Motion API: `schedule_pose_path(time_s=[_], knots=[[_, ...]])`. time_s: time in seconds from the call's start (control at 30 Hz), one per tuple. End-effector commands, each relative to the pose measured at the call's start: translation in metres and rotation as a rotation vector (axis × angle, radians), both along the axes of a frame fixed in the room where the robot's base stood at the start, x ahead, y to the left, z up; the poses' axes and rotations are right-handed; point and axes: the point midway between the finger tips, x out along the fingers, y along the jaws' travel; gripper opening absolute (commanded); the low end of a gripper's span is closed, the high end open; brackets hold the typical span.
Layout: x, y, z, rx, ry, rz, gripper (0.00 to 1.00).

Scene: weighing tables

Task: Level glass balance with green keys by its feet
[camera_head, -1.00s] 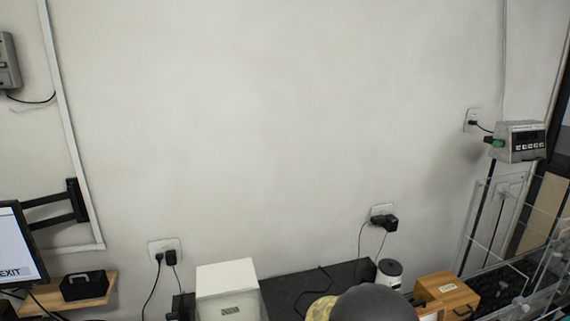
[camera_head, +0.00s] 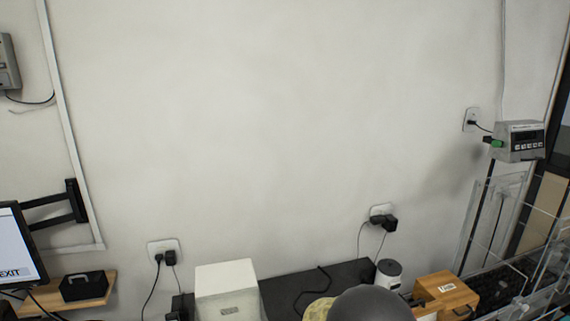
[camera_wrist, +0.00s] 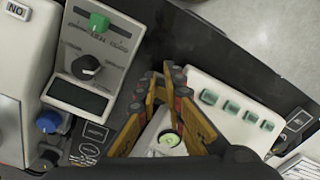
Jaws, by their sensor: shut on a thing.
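In the wrist view, the white glass balance (camera_wrist: 229,92) with a row of green keys lies to the right of my fingers, and its far parts run out of view. A round green bubble level (camera_wrist: 168,138) shows between my fingers; its bubble is too small to place surely. My gripper (camera_wrist: 162,82), with orange fingers, has its tips drawn together beside the balance's edge. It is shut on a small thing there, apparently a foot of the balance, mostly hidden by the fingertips. The head view does not show the gripper or the green keys.
A grey device (camera_wrist: 93,58) with a black knob and green slider stands left of my fingers, close by. A blue knob (camera_wrist: 48,122) is at the far left. The head view shows a white box (camera_head: 227,285), a wooden box (camera_head: 447,291) and glass panels at right.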

Motion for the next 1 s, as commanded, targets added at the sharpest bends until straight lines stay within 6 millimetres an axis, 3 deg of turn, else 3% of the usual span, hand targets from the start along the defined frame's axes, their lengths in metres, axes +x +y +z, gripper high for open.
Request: schedule_pose_path(time_s=[0.47, 1.0], knots=[[-0.002, -0.003, 0.005, 0.004, -0.009, 0.002, 0.00], [-0.003, -0.004, 0.059, 0.002, -0.006, 0.001, 0.00]])
